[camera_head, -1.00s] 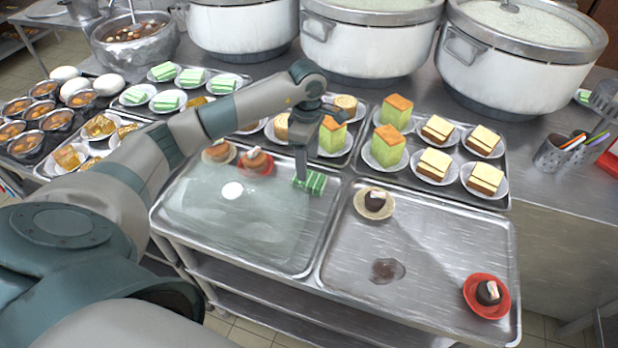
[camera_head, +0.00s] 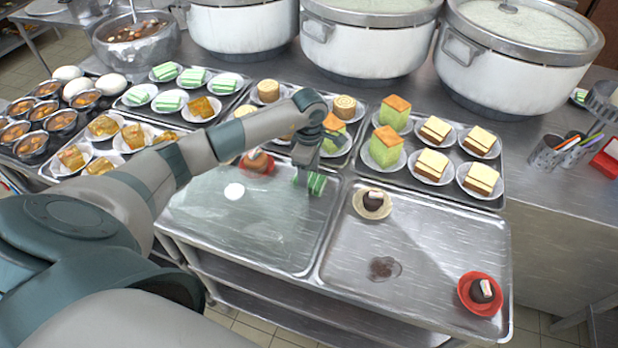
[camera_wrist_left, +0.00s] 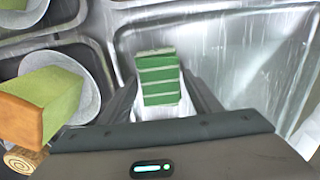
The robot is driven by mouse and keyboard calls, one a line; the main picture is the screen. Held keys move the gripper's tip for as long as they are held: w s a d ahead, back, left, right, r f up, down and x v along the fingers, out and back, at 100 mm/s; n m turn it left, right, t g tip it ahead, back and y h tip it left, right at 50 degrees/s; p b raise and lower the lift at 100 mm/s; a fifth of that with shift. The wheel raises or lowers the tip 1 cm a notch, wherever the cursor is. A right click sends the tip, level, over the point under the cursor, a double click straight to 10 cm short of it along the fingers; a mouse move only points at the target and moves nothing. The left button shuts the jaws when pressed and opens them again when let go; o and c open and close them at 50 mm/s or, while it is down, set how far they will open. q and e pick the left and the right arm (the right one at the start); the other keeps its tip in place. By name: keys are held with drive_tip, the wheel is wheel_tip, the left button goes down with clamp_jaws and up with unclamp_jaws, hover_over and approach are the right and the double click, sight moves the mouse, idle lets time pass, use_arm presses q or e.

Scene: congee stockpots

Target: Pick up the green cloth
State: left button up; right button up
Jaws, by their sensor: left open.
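The green cloth (camera_head: 317,184) is a folded, white-striped bundle on the far right part of the left metal tray (camera_head: 262,262). In the head view my left gripper (camera_head: 306,182) is over it and hides part of it. In the left wrist view the cloth (camera_wrist_left: 158,76) lies between the two fingers of the open left gripper (camera_wrist_left: 160,90), with a finger on each side. I cannot tell whether the fingers touch it. My right gripper is not in view.
A red plate (camera_head: 258,166) with a brown bun sits left of the cloth. Trays of cakes and large pots (camera_head: 520,58) stand behind.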

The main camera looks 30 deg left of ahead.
use_arm(q)
drive_tip(key=shift+f, duration=0.3)
drive_tip(key=c, duration=0.8)
drive_tip(key=shift+r, duration=0.2)
